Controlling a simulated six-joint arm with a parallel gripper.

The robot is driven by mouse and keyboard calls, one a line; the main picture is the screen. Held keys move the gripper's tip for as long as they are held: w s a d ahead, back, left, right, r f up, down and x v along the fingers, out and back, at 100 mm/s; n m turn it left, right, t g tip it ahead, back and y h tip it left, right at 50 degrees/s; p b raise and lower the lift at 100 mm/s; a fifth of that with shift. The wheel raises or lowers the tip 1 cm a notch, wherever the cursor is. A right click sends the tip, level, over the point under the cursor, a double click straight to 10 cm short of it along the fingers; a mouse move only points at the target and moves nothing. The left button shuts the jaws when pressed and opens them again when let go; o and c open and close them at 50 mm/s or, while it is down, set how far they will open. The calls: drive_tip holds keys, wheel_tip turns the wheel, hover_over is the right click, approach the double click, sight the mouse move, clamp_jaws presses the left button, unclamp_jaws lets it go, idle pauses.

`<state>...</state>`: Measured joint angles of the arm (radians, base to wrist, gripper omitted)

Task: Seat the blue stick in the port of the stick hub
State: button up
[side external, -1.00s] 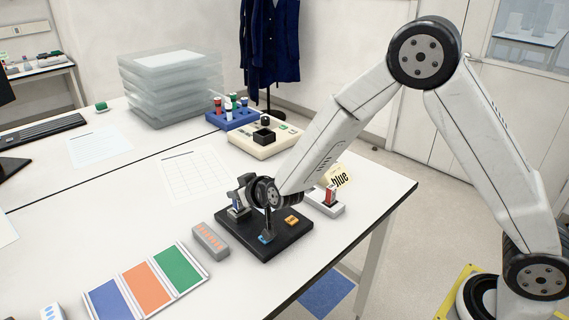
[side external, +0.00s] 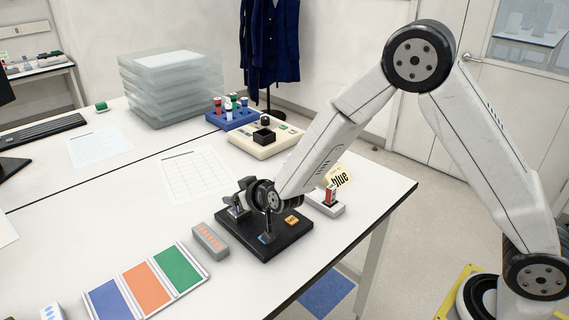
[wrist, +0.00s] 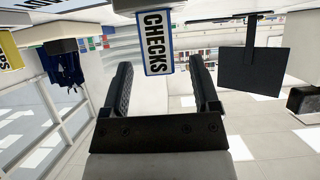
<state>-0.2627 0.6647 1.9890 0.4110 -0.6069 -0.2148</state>
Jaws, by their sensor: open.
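A blue stick with a white label reading CHECKS (wrist: 158,42) hangs from the top edge of the inverted wrist view, between my finger lines. Its far end meets a pale grey part (wrist: 138,4), which could be the hub; its seating cannot be told. In the side view a small blue-and-white piece, likely this stick (side external: 238,210), stands on the black base under my gripper (side external: 243,186). My gripper (wrist: 161,75) is open, with clear gaps between its fingers and the stick. My wrist partly hides this spot in the side view.
The black base (side external: 268,247) also carries an orange piece (side external: 292,219). A grey block (side external: 210,240) and coloured panels (side external: 147,285) lie left. A cream device (side external: 262,142) stands behind.

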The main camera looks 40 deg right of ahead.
drive_tip(key=shift+s, duration=0.1)
drive_tip(key=v, duration=0.7)
drive_tip(key=shift+s+r, duration=0.15)
drive_tip(key=shift+s, duration=0.15)
idle(0.6)
drive_tip(key=s+d+f+g, duration=0.1)
drive_tip(key=s+d+g, duration=0.3)
drive_tip(key=s, duration=0.5)
drive_tip(key=s+d+f+g, duration=0.1)
drive_tip(key=s+d+g, duration=0.4)
drive_tip(key=s, duration=0.5)
drive_tip(key=shift+s+d+g, duration=0.3)
drive_tip(key=shift+d, duration=0.45)
